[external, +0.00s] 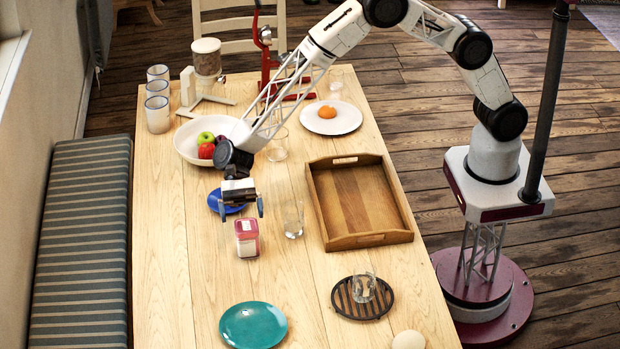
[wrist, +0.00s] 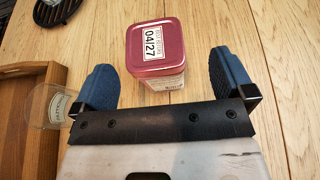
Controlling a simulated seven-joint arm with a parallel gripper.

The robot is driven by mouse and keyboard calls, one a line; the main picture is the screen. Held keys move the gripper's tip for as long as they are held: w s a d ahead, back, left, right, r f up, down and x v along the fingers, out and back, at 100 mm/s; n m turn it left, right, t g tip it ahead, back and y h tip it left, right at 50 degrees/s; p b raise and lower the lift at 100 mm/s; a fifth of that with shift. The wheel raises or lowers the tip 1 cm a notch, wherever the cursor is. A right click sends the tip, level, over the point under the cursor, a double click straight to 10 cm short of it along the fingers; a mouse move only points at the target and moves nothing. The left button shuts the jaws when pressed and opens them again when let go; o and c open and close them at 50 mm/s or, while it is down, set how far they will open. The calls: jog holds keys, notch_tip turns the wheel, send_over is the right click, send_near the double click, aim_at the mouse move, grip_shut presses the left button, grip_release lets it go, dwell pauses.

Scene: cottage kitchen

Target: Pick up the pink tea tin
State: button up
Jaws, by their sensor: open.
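The pink tea tin (external: 247,238) stands upright on the table, with a pink lid and a white label. In the wrist view the tin (wrist: 156,50) shows its lid, with a label reading 04/27, between and just beyond the two blue fingertips. My gripper (external: 241,207) is open and empty, above and slightly behind the tin in the external view. In the wrist view my gripper's fingers (wrist: 160,78) are spread wider than the tin, with a gap on each side. I see no contact with the tin.
A clear glass (external: 293,219) stands close to the right of the tin. A wooden tray (external: 385,238) lies further right. A blue dish (external: 216,206) is behind, partly under my gripper. A teal plate (external: 253,325) and a round trivet (external: 343,304) are nearer the front. The table left of the tin is clear.

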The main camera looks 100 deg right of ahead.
aim_at(245, 220)
jog(key=shift+s+x, duration=0.15)
jog(key=shift+x, duration=1.15)
jog(key=shift+s+x, duration=0.2)
jog(key=shift+x, duration=1.05)
jog(key=shift+f, duration=0.15)
jog(key=shift+c, duration=0.3)
jog(key=c, duration=1.1)
jog(key=shift+r, duration=5.05)
